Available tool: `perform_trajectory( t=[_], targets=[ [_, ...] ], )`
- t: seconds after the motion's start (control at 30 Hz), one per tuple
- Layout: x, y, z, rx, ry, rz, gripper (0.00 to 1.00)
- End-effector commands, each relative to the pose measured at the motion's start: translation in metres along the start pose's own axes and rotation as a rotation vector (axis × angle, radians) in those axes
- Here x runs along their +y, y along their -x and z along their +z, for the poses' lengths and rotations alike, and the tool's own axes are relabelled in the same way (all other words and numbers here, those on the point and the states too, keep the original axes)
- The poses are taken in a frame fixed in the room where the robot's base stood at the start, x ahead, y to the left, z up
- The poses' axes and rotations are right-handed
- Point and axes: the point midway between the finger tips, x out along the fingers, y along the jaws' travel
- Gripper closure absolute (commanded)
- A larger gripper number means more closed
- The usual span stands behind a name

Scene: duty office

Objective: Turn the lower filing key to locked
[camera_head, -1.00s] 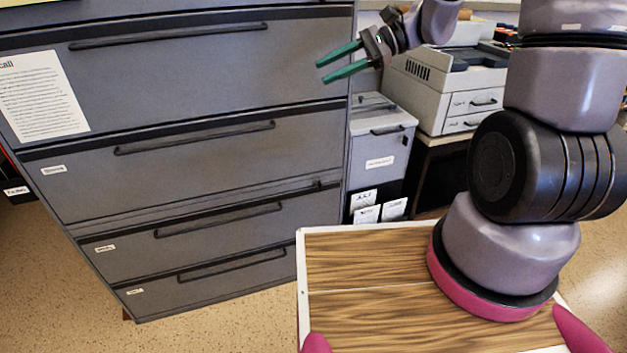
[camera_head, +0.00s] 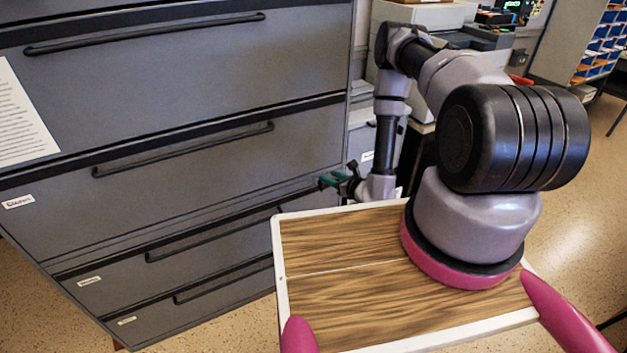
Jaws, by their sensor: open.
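The grey filing cabinet (camera_head: 190,165) fills the left of the head view, with several wide drawers and long dark bar handles. My gripper (camera_head: 322,182), with green fingers, is low at the cabinet's right front edge, level with the dark band above the second-lowest drawer (camera_head: 190,255). It points left toward the cabinet front and is open. I see nothing held in it. The lower filing key cannot be made out; the gripper covers that part of the cabinet edge. Whether the fingers touch the cabinet or stand around a key is too small to tell.
A wood-topped tray with a white rim (camera_head: 277,250), part of my body, lies close below the gripper. A printer (camera_head: 440,15) stands behind my arm. A small grey cabinet (camera_head: 362,130) is right of the filing cabinet. Open speckled floor (camera_head: 570,170) lies to the right.

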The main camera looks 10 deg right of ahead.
Motion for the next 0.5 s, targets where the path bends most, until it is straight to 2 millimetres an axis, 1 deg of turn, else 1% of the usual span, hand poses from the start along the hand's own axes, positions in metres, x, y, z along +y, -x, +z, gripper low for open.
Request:
perform_trajectory(
  t=[0.03, 0.1, 0.13, 0.2, 0.27, 0.37, 0.5],
  targets=[
    [-0.002, 0.006, -0.021, 0.028, -0.012, -0.037, 0.56],
    [-0.005, 0.012, -0.038, 0.053, -0.016, -0.074, 0.56],
    [-0.006, 0.014, -0.043, 0.06, -0.017, -0.085, 0.56],
    [-0.007, 0.016, -0.05, 0.07, -0.018, -0.103, 0.56],
    [-0.008, 0.013, -0.052, 0.072, -0.018, -0.107, 0.56],
    [-0.009, 0.002, -0.052, 0.07, -0.017, -0.107, 0.56],
    [-0.012, -0.024, -0.053, 0.069, -0.016, -0.106, 0.56]
  ],
)
